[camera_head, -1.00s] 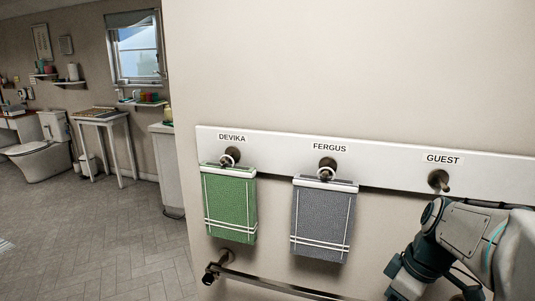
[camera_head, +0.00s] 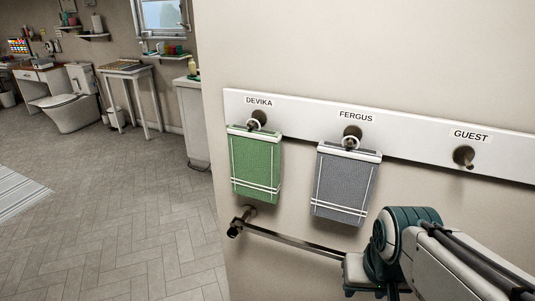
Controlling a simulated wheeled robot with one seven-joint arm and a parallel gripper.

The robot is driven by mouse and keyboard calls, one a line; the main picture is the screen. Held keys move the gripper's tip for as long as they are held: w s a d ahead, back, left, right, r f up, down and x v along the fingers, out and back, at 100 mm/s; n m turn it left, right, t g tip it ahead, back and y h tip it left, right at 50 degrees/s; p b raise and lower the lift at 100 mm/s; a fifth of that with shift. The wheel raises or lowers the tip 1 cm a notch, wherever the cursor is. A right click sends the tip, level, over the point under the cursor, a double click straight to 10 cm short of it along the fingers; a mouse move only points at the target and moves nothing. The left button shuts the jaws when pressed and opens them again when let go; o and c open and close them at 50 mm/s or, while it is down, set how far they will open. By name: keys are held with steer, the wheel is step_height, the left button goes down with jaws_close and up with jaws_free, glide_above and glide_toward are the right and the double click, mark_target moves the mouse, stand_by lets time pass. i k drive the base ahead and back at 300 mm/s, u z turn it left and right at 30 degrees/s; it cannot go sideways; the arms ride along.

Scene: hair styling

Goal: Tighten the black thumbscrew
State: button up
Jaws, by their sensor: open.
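I cannot make out a black thumbscrew for certain. A metal rail (camera_head: 290,240) is fixed low on the wall. A dark knob-like end (camera_head: 234,231) shows at the rail's left end, too small to identify. My arm is at the lower right, in front of the wall and the right part of the rail.
A white board (camera_head: 305,113) carries hooks labelled DEVIKA, FERGUS and GUEST. A green towel (camera_head: 255,168) and a grey towel (camera_head: 342,185) hang there; the GUEST hook (camera_head: 463,157) is bare. Open tiled floor (camera_head: 120,210) lies left. A small table (camera_head: 127,70) and toilet (camera_head: 75,108) stand behind.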

mark_target(232, 232)
steer(key=k, duration=1.3)
steer(key=u, duration=0.65)
steer(key=i, duration=0.9)
steer(key=z, duration=0.05)
